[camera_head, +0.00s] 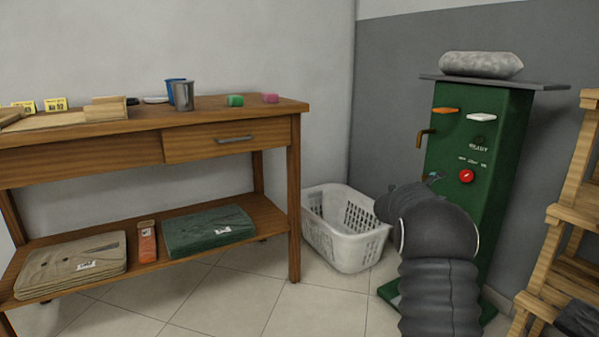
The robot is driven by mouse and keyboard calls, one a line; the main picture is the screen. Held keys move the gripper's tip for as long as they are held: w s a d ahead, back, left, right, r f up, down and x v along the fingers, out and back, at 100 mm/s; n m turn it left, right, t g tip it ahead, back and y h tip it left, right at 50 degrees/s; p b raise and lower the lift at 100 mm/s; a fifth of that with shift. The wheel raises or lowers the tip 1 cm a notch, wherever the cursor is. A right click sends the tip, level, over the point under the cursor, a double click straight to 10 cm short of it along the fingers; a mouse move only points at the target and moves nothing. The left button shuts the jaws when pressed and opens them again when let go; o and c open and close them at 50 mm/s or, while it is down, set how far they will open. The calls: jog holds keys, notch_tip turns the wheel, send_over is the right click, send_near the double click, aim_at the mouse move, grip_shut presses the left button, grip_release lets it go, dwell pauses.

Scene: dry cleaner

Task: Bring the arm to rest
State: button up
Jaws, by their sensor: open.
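My arm, in a dark grey ribbed sleeve, rises from the bottom edge right of centre in the head view and bends away from me. Its far part ends in front of the laundry basket and the green cabinet. I see no object held at the visible part of the arm.
A wooden table (225,159) with small items on top and folded garments below stands left. A white basket (343,254) is on the floor behind my arm. A green cabinet (500,140) and wooden shelving (548,255) stand right. Tiled floor lies open at front centre.

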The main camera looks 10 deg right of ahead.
jog(key=w+a+f+n+t+y, duration=0.45)
jog(key=a+f+n+y, duration=0.3)
jog(key=f+n, duration=0.2)
jog(key=s+a+f+n+g+y+p, duration=0.1)
jog(key=s+a+n+y, duration=0.3)
jog(key=a, duration=0.4)
jog(key=s+a+f+n+g+y, duration=0.1)
jog(key=s+a+n+y, duration=0.35)
jog(key=a, duration=0.25)
jog(key=s+a+r+n+g+y+p, duration=0.1)
jog(key=s+a+r+n+g, duration=0.2)
jog(key=s, duration=0.6)
jog(key=s+a+n+g+p, duration=0.1)
jog(key=s+a+n, duration=0.3)
jog(key=s, duration=0.6)
jog(key=s+a+r+n+g+y+p, duration=0.1)
jog(key=s+a+r+g+p, duration=0.1)
jog(key=s+a, duration=0.55)
jog(key=s+r+n+t+p, duration=0.1)
jog(key=s+r, duration=0.3)
jog(key=s, duration=0.4)
jog(key=s+r+n+h+p, duration=0.1)
jog(key=s+r, duration=0.3)
jog(key=s, duration=0.4)
jog(key=shift+s+a+r+n+t+p, duration=0.3)
jog(key=shift+s+a+n+t+p, duration=0.1)
jog(key=shift+n+p, duration=0.35)
